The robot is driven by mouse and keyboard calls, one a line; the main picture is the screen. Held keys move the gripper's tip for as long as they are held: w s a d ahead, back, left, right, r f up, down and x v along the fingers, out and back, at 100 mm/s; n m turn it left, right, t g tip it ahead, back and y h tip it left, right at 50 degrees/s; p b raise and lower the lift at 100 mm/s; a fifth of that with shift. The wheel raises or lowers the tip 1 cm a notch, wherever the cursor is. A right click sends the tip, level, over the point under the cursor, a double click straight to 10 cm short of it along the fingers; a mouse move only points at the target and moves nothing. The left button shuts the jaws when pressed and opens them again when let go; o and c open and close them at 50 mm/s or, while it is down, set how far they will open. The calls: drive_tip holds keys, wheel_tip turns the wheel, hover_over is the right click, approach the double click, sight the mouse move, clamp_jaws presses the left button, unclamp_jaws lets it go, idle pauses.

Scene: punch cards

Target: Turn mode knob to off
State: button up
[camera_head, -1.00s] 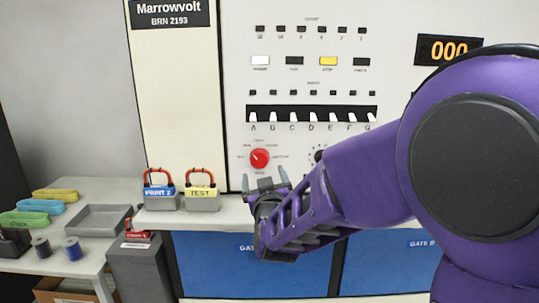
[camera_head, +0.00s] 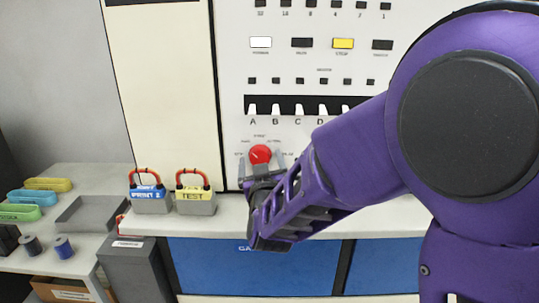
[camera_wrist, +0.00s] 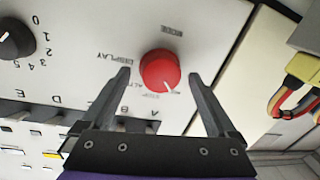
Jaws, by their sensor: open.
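The red mode knob (camera_head: 260,154) is on the white machine panel, below the left end of the row of lettered switches. In the wrist view the knob (camera_wrist: 160,70) shows a white pointer mark on its lower right side, with small printed labels around it. My gripper (camera_head: 262,166) is right at the knob in the head view. In the wrist view my gripper (camera_wrist: 158,74) is open, one finger on each side of the knob, with gaps between fingers and knob. The label at the pointer is too small to read surely.
A black knob (camera_wrist: 14,40) with numbers is beside the red one. White lettered switches (camera_head: 276,110) are above it. A blue-labelled padlock block (camera_head: 150,205) and a yellow-labelled one (camera_head: 196,207) stand on the ledge to the left. A grey tray (camera_head: 90,215) is farther left.

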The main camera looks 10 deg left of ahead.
drive_tip(key=c, duration=1.4)
drive_tip(key=shift+o, duration=0.2)
drive_tip(key=shift+n, duration=0.3)
drive_tip(key=n, duration=0.4)
drive_tip(key=shift+a+r+g, duration=0.1)
drive_tip(key=shift+r+g, duration=0.1)
drive_tip(key=shift+g, duration=0.1)
drive_tip(key=n+p, duration=0.1)
drive_tip(key=n, duration=0.2)
drive_tip(key=shift+n+h+p, duration=0.4)
